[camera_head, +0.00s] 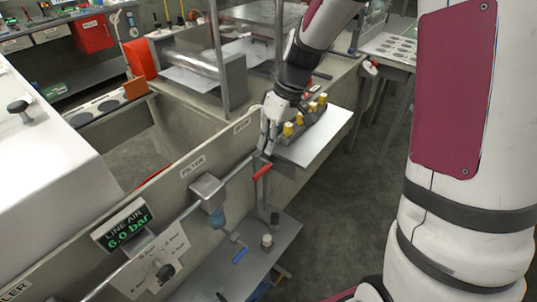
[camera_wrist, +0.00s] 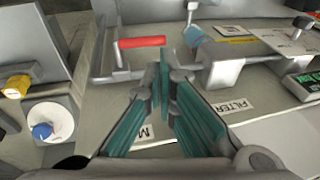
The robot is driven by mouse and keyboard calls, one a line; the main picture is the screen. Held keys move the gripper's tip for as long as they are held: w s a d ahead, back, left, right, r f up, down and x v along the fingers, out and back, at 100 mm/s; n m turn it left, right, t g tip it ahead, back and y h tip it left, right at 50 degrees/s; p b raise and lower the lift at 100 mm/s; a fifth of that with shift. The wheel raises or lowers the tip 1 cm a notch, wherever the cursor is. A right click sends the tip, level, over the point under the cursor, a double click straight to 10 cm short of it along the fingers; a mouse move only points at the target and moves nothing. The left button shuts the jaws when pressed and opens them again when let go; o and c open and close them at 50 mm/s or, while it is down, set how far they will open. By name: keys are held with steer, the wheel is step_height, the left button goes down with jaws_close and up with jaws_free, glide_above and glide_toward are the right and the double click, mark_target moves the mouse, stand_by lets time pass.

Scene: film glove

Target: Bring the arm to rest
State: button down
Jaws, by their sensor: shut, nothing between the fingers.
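My gripper (camera_head: 266,145) hangs at the end of my arm in the head view, beside the pipe on the bench's front face. In the wrist view my gripper (camera_wrist: 166,75) has its teal finger pads together at the tips with nothing between them. A red lever handle (camera_head: 263,171) on the pipe is just below the gripper in the head view. In the wrist view the red handle (camera_wrist: 142,42) lies beyond the fingertips, slightly left. I cannot tell from these frames whether the fingertips touch the pipe.
A small shelf (camera_head: 320,140) with yellow-capped fittings (camera_head: 289,130) is right behind the gripper. The filter block (camera_head: 207,190) and the line air display (camera_head: 127,226), reading 6.0 bar, are to the left. Open floor (camera_head: 350,220) lies right of the bench.

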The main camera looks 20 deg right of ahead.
steer(key=s+r+m+t+h, duration=0.2)
steer(key=s+r+m, duration=0.1)
steer(key=s+r, duration=1.05)
steer(key=s+d+r+m+t+h, duration=0.1)
steer(key=s+r+m+t, duration=0.1)
steer(key=s, duration=0.7)
steer(key=shift+s+d+r+m+t, duration=0.2)
steer(key=shift+d+r+m+t, duration=0.2)
steer(key=shift+r+m, duration=0.35)
